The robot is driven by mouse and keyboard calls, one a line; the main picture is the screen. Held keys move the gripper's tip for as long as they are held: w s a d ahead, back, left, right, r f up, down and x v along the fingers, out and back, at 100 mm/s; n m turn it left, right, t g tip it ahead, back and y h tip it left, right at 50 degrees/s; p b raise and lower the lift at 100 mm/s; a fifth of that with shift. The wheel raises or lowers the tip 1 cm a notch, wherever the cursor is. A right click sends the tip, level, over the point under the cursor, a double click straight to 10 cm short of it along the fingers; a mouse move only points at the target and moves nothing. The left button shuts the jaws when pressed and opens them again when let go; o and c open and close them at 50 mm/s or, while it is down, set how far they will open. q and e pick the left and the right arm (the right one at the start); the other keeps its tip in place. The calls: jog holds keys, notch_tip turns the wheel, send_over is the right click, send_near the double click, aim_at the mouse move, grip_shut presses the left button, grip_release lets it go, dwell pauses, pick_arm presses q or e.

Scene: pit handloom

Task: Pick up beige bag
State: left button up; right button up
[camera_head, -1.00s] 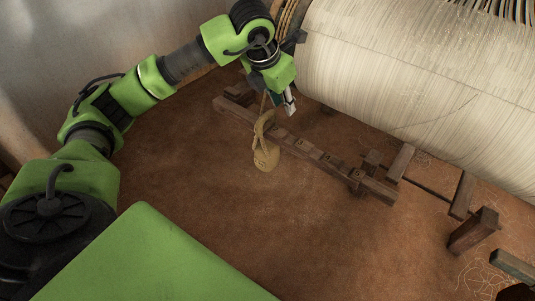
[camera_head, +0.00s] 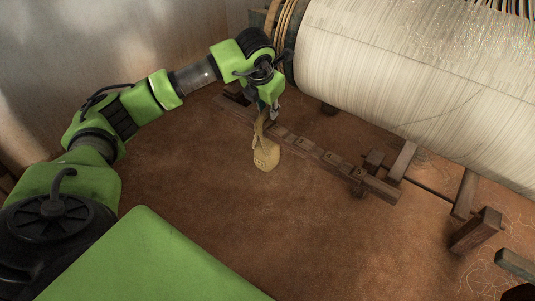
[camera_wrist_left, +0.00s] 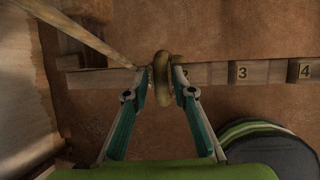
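The beige bag (camera_head: 265,155) sits on the brown floor against the near side of a dark wooden beam, its upper loop standing up. My left gripper (camera_head: 274,112) points down right at the top of the bag. In the left wrist view the two teal-sided fingers (camera_wrist_left: 166,88) are apart, with the bag's loop (camera_wrist_left: 162,72) between their tips. Whether both fingers touch it I cannot tell. The bag's lower part is hidden in that view. My right gripper is not in view.
The wooden beam (camera_head: 325,158) with numbered blocks runs behind the bag. A large roll of pale threads (camera_head: 420,75) lies beyond it. A wooden post (camera_head: 475,232) stands at right. The floor in front of the bag is clear.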

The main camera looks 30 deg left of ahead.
aim_at(268, 111)
pick_arm(q)
jog(key=x, duration=0.3)
jog(key=shift+f, duration=0.2)
jog(key=shift+r, duration=0.1)
grip_shut()
jog(key=shift+w+r, duration=0.1)
jog(key=shift+r, duration=0.1)
jog(key=shift+r, duration=1.7)
jog(key=s+d, duration=0.3)
jog(key=s, duration=0.5)
jog(key=s+d, duration=0.3)
jog(key=s, duration=0.6)
jog(key=shift+d+p, duration=0.2)
jog(key=shift+p, duration=0.1)
